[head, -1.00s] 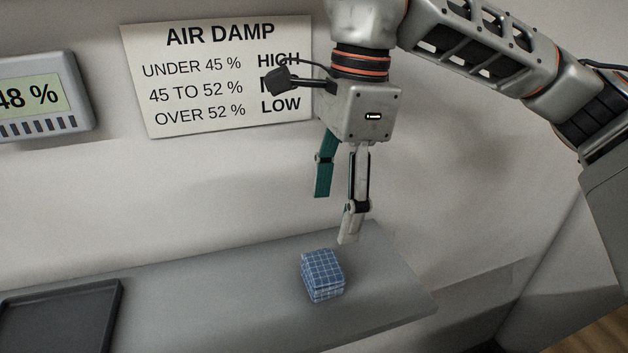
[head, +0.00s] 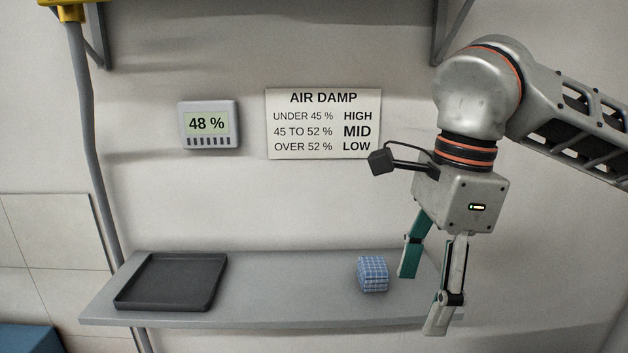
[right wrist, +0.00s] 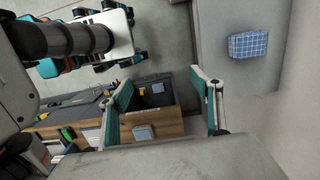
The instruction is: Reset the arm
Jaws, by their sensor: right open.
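My right gripper (head: 418,303) hangs pointing down in front of the right part of the shelf in the head view. Its two fingers are apart with nothing between them; it also shows in the right wrist view (right wrist: 165,100). In the right wrist view the cloth (right wrist: 248,45) is at the upper right, outside the fingers. My left gripper is not in the head view.
An empty dark tray (head: 170,282) lies on the shelf's left part. A meter (head: 208,124) on the wall reads 48 %. An air damp sign (head: 323,124) beside it lists 45 to 52 % as MID. A wooden unit (right wrist: 155,125) with compartments shows below in the right wrist view.

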